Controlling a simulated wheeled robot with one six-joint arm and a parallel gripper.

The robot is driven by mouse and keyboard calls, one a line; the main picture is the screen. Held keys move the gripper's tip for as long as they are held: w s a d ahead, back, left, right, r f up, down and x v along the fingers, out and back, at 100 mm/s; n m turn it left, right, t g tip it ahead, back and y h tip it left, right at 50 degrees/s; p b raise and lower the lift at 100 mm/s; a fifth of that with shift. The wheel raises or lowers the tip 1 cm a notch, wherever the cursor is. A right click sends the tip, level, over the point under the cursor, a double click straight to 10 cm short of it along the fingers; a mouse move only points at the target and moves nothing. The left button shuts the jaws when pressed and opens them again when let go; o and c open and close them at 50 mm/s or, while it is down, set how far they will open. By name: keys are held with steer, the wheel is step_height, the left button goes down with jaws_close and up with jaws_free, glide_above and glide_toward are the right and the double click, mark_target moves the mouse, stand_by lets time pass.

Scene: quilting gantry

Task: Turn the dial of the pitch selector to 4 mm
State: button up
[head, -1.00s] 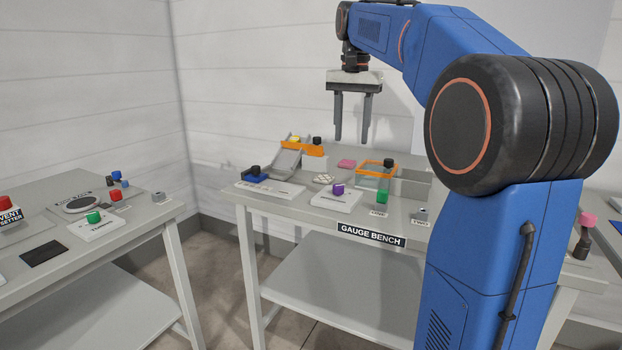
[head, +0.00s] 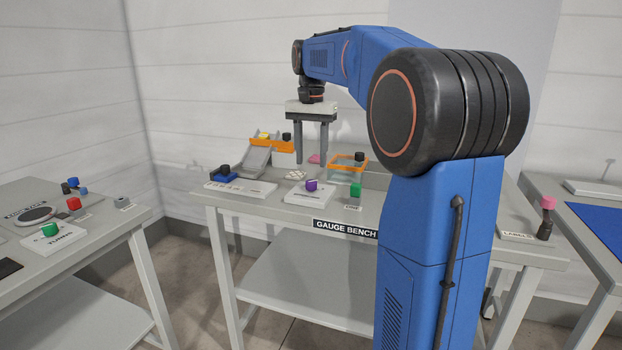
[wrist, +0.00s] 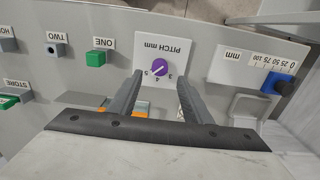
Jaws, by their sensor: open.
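The pitch selector is a white plate (wrist: 182,45) marked PITCH mm, with a purple dial (wrist: 158,68); numbers including 3, 4 and 5 run along the dial's edge. The dial's pale mark seems to point toward the 5 side, but it is too small to read surely. In the head view the purple dial (head: 312,184) stands on its plate at the front of the gauge bench. My gripper (head: 311,164) is open and empty, fingers pointing down, above the dial. In the wrist view the dial shows between and beyond the fingertips of my gripper (wrist: 160,80), apparently untouched.
A green block (wrist: 95,58) marked ONE sits beside the plate. A slider plate with a blue knob (wrist: 278,82) is on the other side. Orange-edged trays (head: 346,162) stand behind on the bench. A second table (head: 130,218) is at left, a blue mat (head: 600,228) at right.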

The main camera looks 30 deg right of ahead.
mark_target(311, 181)
step_height(311, 181, down, 7)
stand_by(0.3)
steer(key=c, duration=1.1)
